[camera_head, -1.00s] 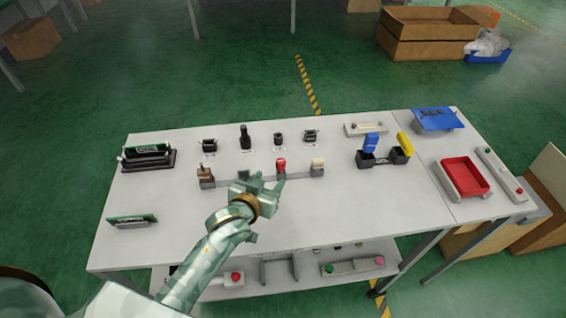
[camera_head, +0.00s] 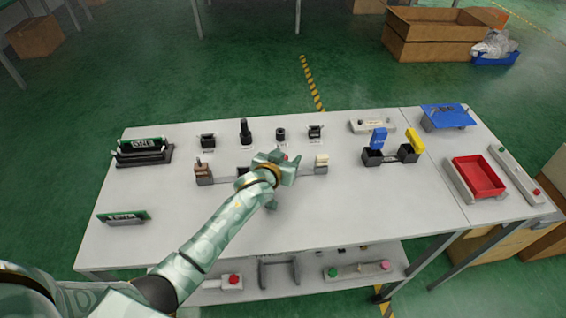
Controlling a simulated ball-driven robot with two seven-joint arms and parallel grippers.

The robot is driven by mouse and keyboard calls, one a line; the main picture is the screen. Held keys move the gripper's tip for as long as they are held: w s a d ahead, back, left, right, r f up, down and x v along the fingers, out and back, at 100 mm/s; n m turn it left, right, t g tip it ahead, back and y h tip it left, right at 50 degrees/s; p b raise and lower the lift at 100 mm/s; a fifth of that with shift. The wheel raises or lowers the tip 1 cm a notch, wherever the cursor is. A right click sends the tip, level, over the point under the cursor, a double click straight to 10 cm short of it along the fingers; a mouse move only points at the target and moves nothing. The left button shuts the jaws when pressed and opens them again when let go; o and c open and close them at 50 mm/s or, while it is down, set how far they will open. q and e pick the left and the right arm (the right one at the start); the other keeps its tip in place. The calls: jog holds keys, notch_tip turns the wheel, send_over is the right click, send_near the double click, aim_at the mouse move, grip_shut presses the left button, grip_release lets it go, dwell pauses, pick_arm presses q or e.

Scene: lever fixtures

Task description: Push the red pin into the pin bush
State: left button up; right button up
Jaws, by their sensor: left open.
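The red pin (camera_head: 285,157) stands on the grey rail (camera_head: 228,178) in the middle of the table, mostly hidden behind my left gripper. Only a bit of its red top shows. My left gripper (camera_head: 285,164) is open at the red pin. Whether its fingers touch the pin cannot be told. A small black round socket (camera_head: 280,134), which may be the pin bush, stands in the back row just behind the rail. My right gripper is not in view.
On the rail, a brown piece (camera_head: 203,170) stands left and a cream piece (camera_head: 321,161) right. A tall black fixture (camera_head: 244,133) stands in the back row. Blue and yellow levers (camera_head: 379,139) and a red tray (camera_head: 478,176) lie right.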

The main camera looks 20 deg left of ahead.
pick_arm(q)
jog(key=c, duration=1.1)
jog(key=shift+o, duration=0.2)
